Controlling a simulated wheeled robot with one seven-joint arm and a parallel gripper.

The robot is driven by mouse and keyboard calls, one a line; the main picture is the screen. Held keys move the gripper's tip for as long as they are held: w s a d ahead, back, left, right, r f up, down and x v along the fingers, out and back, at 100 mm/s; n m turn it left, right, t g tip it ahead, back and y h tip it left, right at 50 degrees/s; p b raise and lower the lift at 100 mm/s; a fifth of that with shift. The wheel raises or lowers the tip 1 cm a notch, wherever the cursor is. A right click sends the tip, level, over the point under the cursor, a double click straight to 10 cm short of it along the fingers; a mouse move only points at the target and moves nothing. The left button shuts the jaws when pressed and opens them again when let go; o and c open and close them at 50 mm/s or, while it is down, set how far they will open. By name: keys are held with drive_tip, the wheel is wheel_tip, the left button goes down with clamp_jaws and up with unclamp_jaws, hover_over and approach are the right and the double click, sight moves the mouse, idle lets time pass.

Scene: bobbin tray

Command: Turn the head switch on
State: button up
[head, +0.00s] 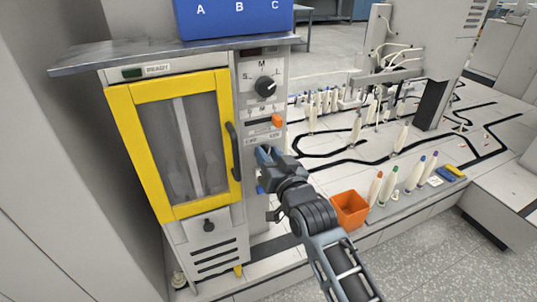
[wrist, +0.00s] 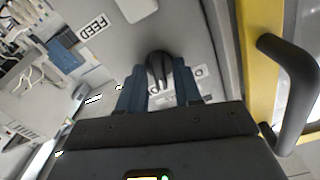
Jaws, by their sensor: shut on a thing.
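My gripper (head: 266,155) is at the front of the grey control panel (head: 279,87), below the orange slider. In the wrist view my gripper (wrist: 160,75) has its two blue fingers on either side of a dark switch knob (wrist: 159,64), shut on it. A label under the knob is partly covered by the fingers and I cannot read it whole. A FEED label (wrist: 93,25) shows beside it, to the left. In the head view my gripper hides the knob.
A large dial (head: 265,87) and an orange slider (head: 277,121) sit higher on the panel. The yellow-framed door (head: 124,130) with its dark handle (head: 233,151) is close on the left; the handle also shows in the wrist view (wrist: 301,85). An orange bin (head: 350,211) stands right of my arm.

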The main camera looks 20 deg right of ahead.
drive_tip(key=m+p, duration=0.1)
drive_tip(key=m, duration=0.3)
drive_tip(key=shift+f+m, duration=0.1)
drive_tip(key=shift+m, duration=0.2)
idle(0.4)
drive_tip(key=o, duration=0.7)
drive_tip(key=shift+s, duration=3.95)
